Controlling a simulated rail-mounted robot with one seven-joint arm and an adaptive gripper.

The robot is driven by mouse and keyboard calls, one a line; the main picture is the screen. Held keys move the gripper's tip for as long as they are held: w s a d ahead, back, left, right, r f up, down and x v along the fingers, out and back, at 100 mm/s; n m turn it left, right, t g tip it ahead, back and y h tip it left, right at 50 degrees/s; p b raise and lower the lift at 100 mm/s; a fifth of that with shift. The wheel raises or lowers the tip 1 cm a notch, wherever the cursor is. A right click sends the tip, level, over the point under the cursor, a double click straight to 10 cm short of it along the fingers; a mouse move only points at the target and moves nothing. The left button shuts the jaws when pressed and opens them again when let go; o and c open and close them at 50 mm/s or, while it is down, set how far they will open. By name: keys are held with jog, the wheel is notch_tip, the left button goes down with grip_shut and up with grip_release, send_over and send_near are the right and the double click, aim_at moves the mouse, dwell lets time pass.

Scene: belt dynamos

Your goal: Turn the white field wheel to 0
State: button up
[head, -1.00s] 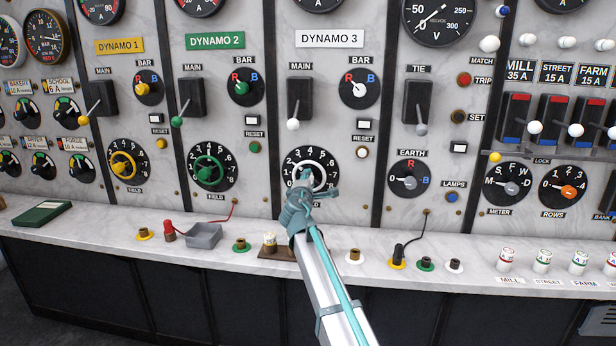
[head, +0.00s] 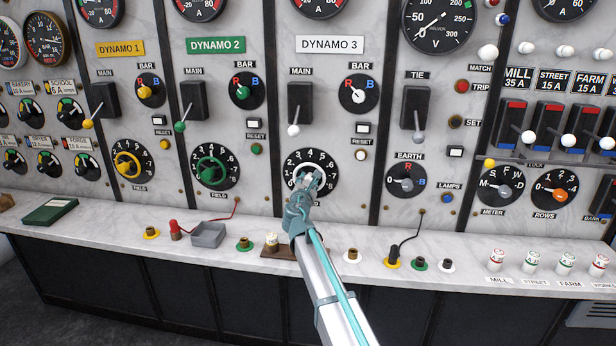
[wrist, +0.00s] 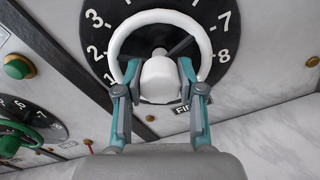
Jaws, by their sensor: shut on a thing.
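The white field wheel (head: 299,174) is on the black dial (head: 288,168) under the DYNAMO 3 plate (head: 330,44). My gripper (head: 309,180) is at the wheel's front and hides part of it. In the wrist view the white wheel rim (wrist: 152,16) shows with a white knob (wrist: 160,77) in front of it. My gripper's fingers (wrist: 158,72) are on either side of this knob, shut on it. A dark spoke or pointer (wrist: 180,47) slants up to the right behind it. The numbers 1 to 3 show at left, 7 and 8 at right; the 0 cannot be made out.
A green field wheel (head: 211,169) and a yellow one (head: 127,165) are to the left. The DYNAMO 3 main lever (head: 293,131) is above. A marble ledge (head: 330,268) below holds sockets, a grey tray (head: 208,235) and a cable plug (head: 393,250).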

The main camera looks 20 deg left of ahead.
jog(key=shift+r+n+p, duration=0.1)
jog(key=shift+n+p, duration=0.65)
jog(key=shift+n, duration=0.35)
jog(key=o, duration=1.1)
jog(key=shift+o, duration=0.2)
jog(key=v, duration=1.2)
